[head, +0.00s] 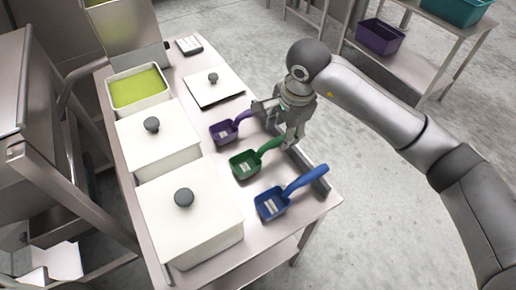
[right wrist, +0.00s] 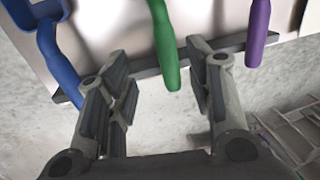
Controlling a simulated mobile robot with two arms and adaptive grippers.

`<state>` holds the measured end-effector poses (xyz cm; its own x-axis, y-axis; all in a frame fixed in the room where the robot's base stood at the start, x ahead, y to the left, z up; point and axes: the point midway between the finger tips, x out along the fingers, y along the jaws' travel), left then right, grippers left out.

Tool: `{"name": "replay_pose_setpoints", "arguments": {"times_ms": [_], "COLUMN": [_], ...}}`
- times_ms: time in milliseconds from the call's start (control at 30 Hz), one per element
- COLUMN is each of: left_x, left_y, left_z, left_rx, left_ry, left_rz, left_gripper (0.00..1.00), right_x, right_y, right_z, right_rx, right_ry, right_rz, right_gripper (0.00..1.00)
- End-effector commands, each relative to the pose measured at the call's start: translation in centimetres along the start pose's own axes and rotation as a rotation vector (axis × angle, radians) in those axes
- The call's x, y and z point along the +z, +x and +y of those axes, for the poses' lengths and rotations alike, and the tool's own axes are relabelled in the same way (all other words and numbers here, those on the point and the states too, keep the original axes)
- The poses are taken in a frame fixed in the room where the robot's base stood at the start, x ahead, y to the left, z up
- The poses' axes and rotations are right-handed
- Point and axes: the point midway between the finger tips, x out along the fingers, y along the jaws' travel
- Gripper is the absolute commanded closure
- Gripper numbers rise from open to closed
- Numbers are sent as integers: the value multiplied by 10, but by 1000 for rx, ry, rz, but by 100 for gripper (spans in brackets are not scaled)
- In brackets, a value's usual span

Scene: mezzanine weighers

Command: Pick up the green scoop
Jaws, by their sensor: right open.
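The green scoop (head: 246,165) lies on the steel table between the purple scoop (head: 224,131) and the blue scoop (head: 272,203). Its handle points right toward the table edge. My right gripper (head: 272,124) is open over that side of the table, by the end of the green handle. In the right wrist view the green scoop's handle (right wrist: 166,50) comes down between the two open fingers (right wrist: 160,80), apart from both. The green bowl is out of that view. My left gripper is not in view.
White lidded bins (head: 158,140) and an open bin of green contents (head: 138,88) line the table's left side. A loose lid (head: 214,86) lies behind the scoops. A raised dark rail (head: 313,174) edges the table's right side. A shelf with a purple crate (head: 380,37) stands back right.

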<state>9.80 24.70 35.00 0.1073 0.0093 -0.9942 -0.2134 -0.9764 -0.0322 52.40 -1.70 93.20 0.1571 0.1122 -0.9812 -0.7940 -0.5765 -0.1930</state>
Motion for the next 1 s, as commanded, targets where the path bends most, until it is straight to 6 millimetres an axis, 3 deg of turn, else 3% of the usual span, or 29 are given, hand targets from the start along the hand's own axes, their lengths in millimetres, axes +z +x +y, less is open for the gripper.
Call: {"name": "replay_pose_setpoints", "arguments": {"times_ms": [233, 600, 867, 1000], "left_x": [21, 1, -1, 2], "left_y": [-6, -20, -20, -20], "left_z": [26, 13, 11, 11], "left_rx": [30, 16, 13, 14], "left_ry": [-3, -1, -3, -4], "left_rz": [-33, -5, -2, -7], "left_gripper": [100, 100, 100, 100], "right_x": [1, 2, 2, 2], "right_y": [24, 70, 75, 75], "right_z": [-1, -8, -9, -9], "right_rx": [0, 0, -3, -3], "right_ry": [0, 2, 1, 1], "right_rz": [-1, -3, -1, -1], "right_gripper": [52, 52, 52, 66]}}
